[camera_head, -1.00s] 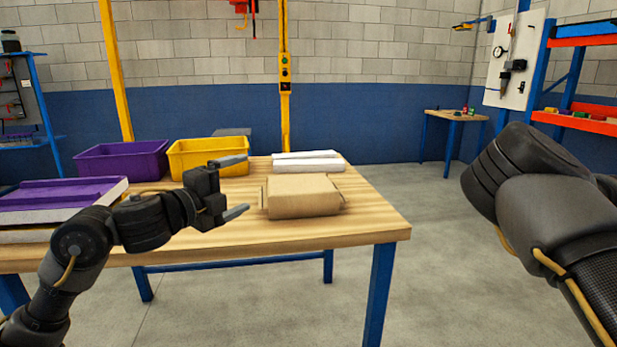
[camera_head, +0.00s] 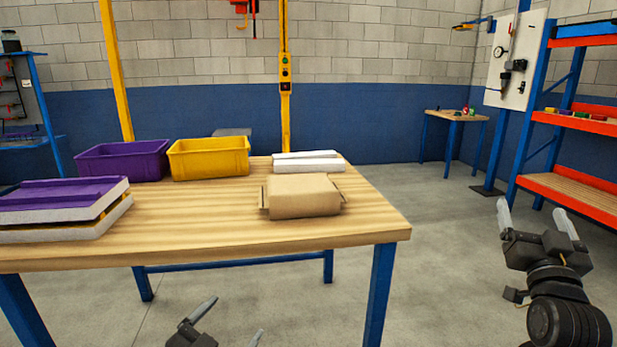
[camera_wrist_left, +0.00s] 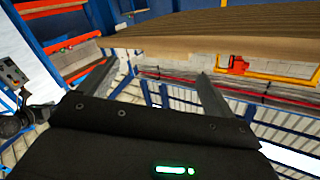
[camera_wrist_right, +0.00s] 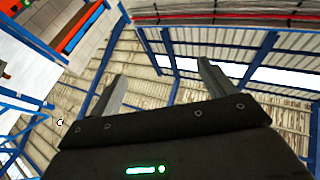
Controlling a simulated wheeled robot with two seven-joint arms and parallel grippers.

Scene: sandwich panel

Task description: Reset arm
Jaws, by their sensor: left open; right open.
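My left gripper (camera_head: 230,320) is at the bottom of the head view, low in front of the table, open and empty. Its spread fingers also show in the left wrist view (camera_wrist_left: 165,90), with the table's edge above them. My right gripper (camera_head: 535,215) is at the right of the head view, beyond the table's right side, open and empty with fingers pointing up. In the right wrist view its fingers (camera_wrist_right: 160,85) are spread with nothing between them.
The wooden table (camera_head: 200,220) holds a brown package (camera_head: 302,195), white sheets (camera_head: 308,162), a purple bin (camera_head: 122,162), a yellow bin (camera_head: 208,158) and a purple-topped panel stack (camera_head: 60,205). An orange and blue shelf (camera_head: 575,122) stands at right. The floor (camera_head: 440,250) right of the table is clear.

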